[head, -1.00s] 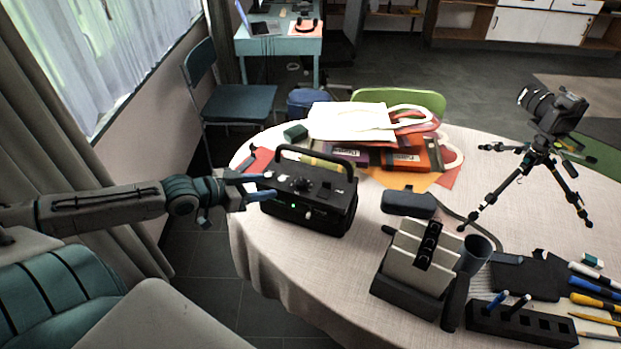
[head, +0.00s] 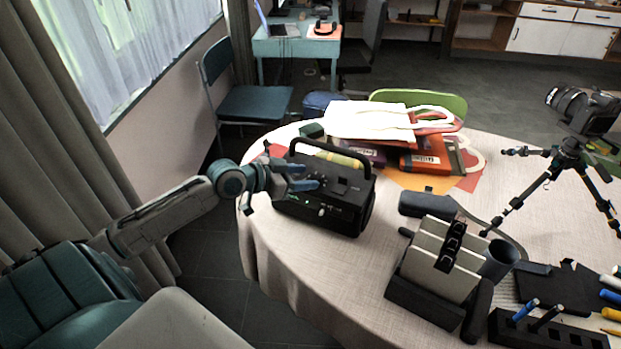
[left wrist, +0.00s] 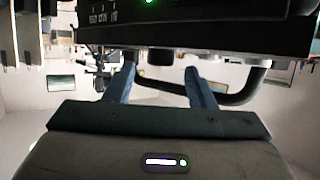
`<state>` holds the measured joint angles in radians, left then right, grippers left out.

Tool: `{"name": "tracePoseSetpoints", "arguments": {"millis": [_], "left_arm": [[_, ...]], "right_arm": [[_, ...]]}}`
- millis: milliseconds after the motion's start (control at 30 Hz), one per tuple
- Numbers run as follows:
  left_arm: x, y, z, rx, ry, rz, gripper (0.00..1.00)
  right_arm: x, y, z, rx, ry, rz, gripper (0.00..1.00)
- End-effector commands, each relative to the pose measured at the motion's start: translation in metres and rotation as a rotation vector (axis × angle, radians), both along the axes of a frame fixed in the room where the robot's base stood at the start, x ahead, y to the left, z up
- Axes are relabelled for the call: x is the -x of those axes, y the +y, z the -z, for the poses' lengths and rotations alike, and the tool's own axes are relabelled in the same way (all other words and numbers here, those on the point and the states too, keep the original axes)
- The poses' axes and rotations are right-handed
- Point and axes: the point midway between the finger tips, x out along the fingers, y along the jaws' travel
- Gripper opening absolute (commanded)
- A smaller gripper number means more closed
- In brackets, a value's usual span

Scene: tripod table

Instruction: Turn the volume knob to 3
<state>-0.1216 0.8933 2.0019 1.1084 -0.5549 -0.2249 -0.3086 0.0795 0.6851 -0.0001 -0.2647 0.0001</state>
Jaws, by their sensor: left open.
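The black radio (head: 345,212) with a top handle stands on the left part of the round table. It also shows upside down at the top of the left wrist view (left wrist: 205,35), with a green light on its panel. My left gripper (head: 308,178) is open, its two blue fingers over the radio's left top area. In the left wrist view the open fingers (left wrist: 160,82) are apart with nothing clearly between them. My right gripper is not in view.
White and orange bags (head: 372,122) lie behind the radio. A beige and black block-like holder (head: 437,265) and a dark cup (head: 499,260) are right of the radio. The table's left edge is close to the radio.

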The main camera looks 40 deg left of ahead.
Motion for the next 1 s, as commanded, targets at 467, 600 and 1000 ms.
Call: {"name": "tracePoseSetpoints", "arguments": {"millis": [467,600,1000], "left_arm": [[-0.023,-0.011,0.011,0.0,0.0,0.0,0.5],[-0.023,-0.011,0.011,-0.001,0.0,0.0,0.5],[-0.023,-0.011,0.011,-0.001,0.001,-0.001,0.05]], "right_arm": [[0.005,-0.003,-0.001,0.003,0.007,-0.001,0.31],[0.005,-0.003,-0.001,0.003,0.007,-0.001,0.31],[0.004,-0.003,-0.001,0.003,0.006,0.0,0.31]]}}
